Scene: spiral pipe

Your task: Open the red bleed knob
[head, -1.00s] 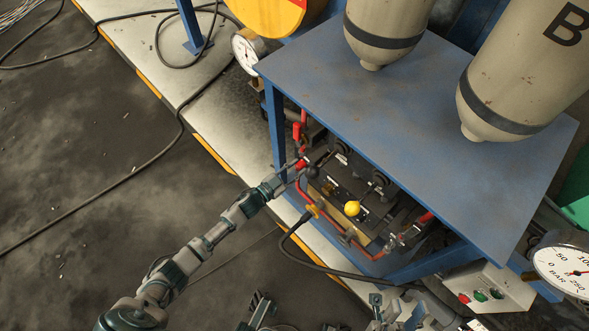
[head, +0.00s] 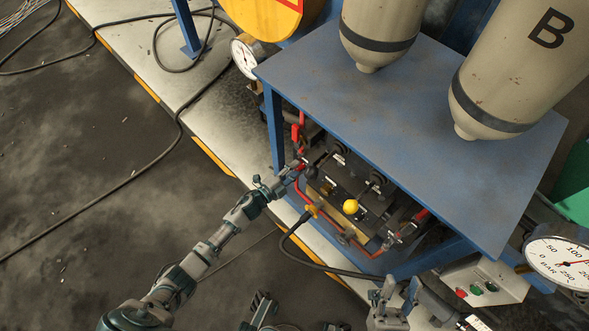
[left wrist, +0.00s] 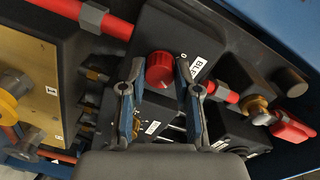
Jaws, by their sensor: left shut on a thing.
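The red bleed knob (left wrist: 159,69) is a round ribbed knob on a dark block, beside a white label partly reading "BL", in the left wrist view. My left gripper (left wrist: 160,82) has one finger on each side of it and is shut on it. In the head view my left gripper (head: 297,165) reaches the left front corner of the valve unit under the blue table. The knob is mostly hidden by the gripper there. My right gripper (head: 400,292) is at the bottom, apart from the unit, its fingers spread and empty.
The blue tabletop (head: 400,130) overhangs the valves. A gauge (head: 562,262) and button box (head: 487,284) stand right. Black cables cross the open floor at left.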

